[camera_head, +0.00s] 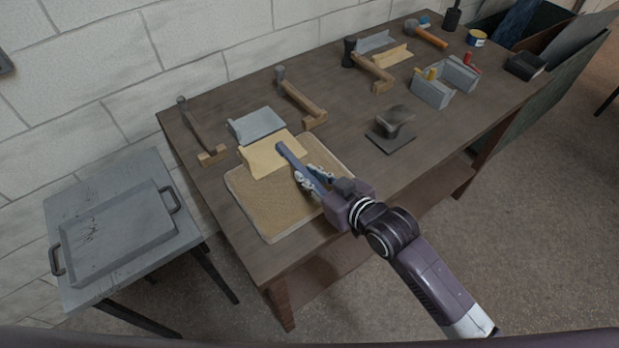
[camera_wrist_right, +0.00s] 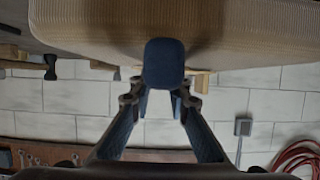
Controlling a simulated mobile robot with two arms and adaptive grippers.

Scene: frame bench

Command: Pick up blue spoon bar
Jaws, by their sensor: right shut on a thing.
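The blue spoon bar (camera_head: 291,158) is a long, narrow dark-blue piece above the tan mat (camera_head: 243,205) at the near left end of the workbench. My right gripper (camera_head: 314,180) comes in from the lower right and is shut on the bar. In the right wrist view the bar's rounded end (camera_wrist_right: 164,63) points at the camera between the fingers (camera_wrist_right: 160,103), with the mat's surface close behind it. I cannot tell whether the bar touches the mat. My left gripper is not in view.
Hammers (camera_head: 299,99) on wooden stands line the back. A small dark anvil-like block (camera_head: 394,123) stands to the right. A metal tray (camera_head: 117,234) sits on a side table at left.

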